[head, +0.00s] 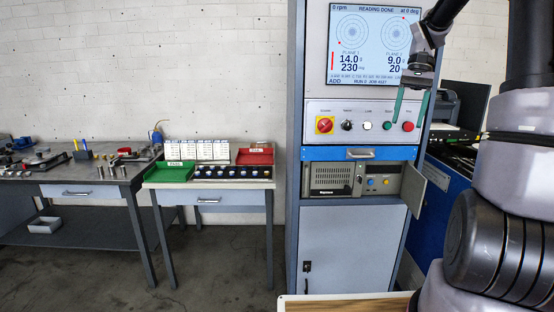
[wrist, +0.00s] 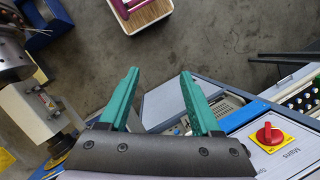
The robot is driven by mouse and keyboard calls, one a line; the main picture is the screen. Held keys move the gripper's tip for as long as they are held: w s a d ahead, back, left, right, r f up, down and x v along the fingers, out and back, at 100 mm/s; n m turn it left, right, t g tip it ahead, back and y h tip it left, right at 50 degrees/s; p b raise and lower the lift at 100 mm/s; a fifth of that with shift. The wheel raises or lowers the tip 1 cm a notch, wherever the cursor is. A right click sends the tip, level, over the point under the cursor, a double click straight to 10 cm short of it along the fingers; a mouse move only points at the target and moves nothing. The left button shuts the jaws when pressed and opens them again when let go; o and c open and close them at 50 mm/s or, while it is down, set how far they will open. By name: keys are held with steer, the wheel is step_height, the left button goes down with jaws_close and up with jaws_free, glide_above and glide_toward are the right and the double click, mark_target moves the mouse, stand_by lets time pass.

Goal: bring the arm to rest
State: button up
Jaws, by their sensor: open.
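My gripper (head: 409,105) has two green fingers set apart, with nothing between them. In the head view it hangs fingers-down at the right of the balancing cabinet, in front of the green and red buttons (head: 408,127). Whether it touches the panel cannot be told. In the wrist view the gripper (wrist: 160,73) is open above bare floor, with the cabinet's yellow-and-red main switch (wrist: 270,135) at the lower right. The screen (head: 372,60) reads "0 rpm", "READING DONE", with 14.0 g at 230 and 9.0 g at 20.
A small table (head: 208,184) with green and red trays stands left of the cabinet. A workbench (head: 60,182) with tools is at far left. A small cabinet door (head: 414,190) stands open. A wood-sided box (wrist: 149,17) holding something purple is on the floor side. Floor between is clear.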

steer(key=s+a+r+t, duration=0.2)
steer(key=s+a+t, duration=0.1)
steer(key=s, duration=0.3)
steer(key=s+a+r+n+t, duration=0.1)
steer(key=s+a+r+t, duration=0.1)
steer(key=s, duration=0.5)
steer(key=s+a+r+n+t, duration=0.1)
steer(key=s+a+r+t, duration=0.1)
steer(key=s+a+t, duration=0.3)
steer(key=shift+s+a+h, duration=0.3)
steer(key=shift+s+a, duration=0.3)
steer(key=shift+s, duration=0.2)
